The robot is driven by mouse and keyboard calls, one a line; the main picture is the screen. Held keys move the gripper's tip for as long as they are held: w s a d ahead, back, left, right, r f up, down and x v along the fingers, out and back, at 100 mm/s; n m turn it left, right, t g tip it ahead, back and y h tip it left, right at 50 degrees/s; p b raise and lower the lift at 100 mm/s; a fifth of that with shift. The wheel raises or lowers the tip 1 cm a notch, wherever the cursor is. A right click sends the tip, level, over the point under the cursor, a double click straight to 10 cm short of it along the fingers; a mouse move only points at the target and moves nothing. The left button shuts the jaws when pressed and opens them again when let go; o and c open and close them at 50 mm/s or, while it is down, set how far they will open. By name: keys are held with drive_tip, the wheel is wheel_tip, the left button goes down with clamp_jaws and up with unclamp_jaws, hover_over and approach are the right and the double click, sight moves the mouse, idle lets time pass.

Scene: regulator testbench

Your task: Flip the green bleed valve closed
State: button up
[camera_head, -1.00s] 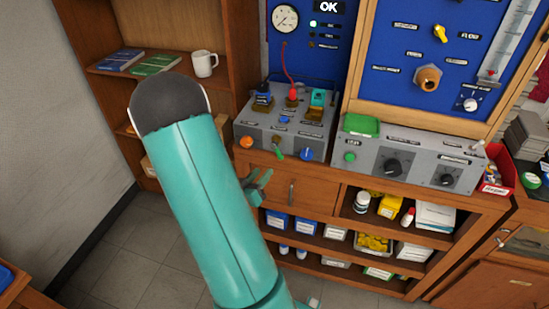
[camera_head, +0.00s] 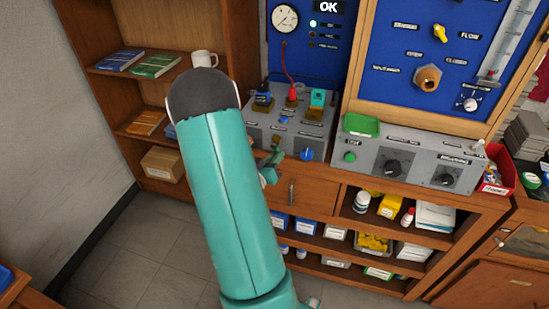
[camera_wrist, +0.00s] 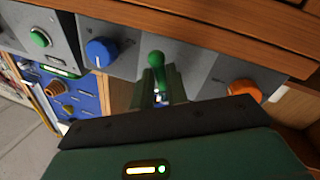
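The green bleed valve lever (camera_wrist: 156,62) sticks out of the grey panel front in the wrist view, between a blue knob (camera_wrist: 101,52) and an orange knob (camera_wrist: 244,90). My gripper (camera_wrist: 160,84) is at the lever, with one green finger on each side of it. A narrow gap shows between the fingers; whether they touch the lever is unclear. In the head view my gripper (camera_head: 272,158) is in front of the grey test box (camera_head: 325,132), left of the blue knob (camera_head: 307,154). It largely hides the lever there, and my arm covers the box's left part.
A second grey box (camera_head: 420,152) with black dials stands to the right, with a green tray (camera_head: 361,125) on it. The wooden bench edge and drawer (camera_head: 310,193) lie just below my gripper. A shelf with a white mug (camera_head: 204,58) stands at left.

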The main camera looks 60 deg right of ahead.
clamp_jaws()
drive_tip(key=m, duration=0.1)
drive_tip(key=w+m, duration=0.1)
drive_tip(key=m, duration=0.1)
drive_tip(key=m+y, duration=0.1)
drive_tip(key=m, duration=0.1)
drive_tip(key=shift+w+a, duration=0.1)
drive_tip(key=shift+w, duration=0.15)
drive_tip(key=o, duration=0.7)
unclamp_jaws()
drive_tip(key=shift+a, duration=0.1)
drive_tip(key=a, duration=0.4)
drive_tip(key=a+r, duration=0.1)
drive_tip(key=a, duration=0.8)
drive_tip(key=shift+w+a+r, duration=0.15)
drive_tip(key=shift+w+a, duration=0.05)
drive_tip(key=shift+a, duration=0.1)
